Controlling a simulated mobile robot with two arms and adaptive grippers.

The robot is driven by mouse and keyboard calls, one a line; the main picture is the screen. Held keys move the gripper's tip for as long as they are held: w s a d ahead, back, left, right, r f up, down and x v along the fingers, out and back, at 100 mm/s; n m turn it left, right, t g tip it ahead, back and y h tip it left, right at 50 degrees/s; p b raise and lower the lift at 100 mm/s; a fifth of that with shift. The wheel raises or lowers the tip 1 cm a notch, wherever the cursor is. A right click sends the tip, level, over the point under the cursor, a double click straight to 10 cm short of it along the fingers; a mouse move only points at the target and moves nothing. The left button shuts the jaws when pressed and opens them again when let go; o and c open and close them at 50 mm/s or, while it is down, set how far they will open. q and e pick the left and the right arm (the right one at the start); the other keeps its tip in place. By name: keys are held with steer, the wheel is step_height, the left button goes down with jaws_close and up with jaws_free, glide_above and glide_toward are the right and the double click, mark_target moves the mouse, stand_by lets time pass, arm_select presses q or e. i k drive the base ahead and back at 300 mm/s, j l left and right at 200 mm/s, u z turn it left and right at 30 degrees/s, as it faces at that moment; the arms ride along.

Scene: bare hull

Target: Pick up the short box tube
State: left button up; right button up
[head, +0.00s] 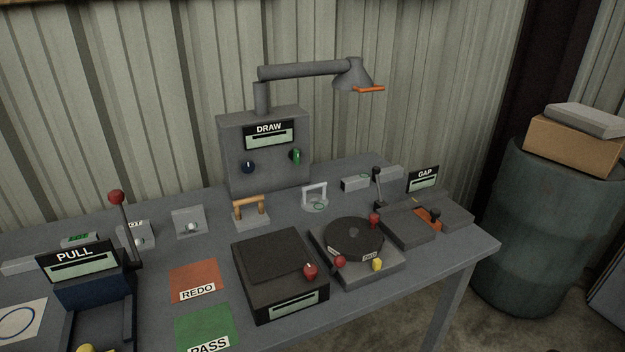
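Several small grey pieces lie on the grey workbench (160,245), and I cannot tell for certain which one is the short box tube. A short grey box-shaped piece (355,183) lies near the back right of the bench, left of the black-knobbed lever. A similar grey piece (389,173) lies just right of it, partly behind the lever. At the far left, a low grey piece (80,240) with a green mark lies behind the PULL sign. Neither of my grippers is in view.
A DRAW panel (235,160) with a lamp arm (305,71) stands at the back. A dark box (280,285), a turntable (353,238), a GAP unit (423,180) and a red-knobbed PULL lever (125,225) crowd the bench. A drum (560,240) stands right of it.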

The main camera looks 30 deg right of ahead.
mark_target(352, 182)
steer(key=l+u, duration=0.25)
steer(key=l, duration=0.2)
steer(key=k+l+u, duration=0.1)
steer(key=l+u, duration=0.15)
steer(key=l, duration=0.25)
steer(key=k+l+u, duration=0.1)
steer(key=l+u, duration=0.15)
steer(key=l, duration=0.2)
steer(key=k+l+u, duration=0.2)
steer(key=l, duration=0.25)
steer(key=i, duration=0.05)
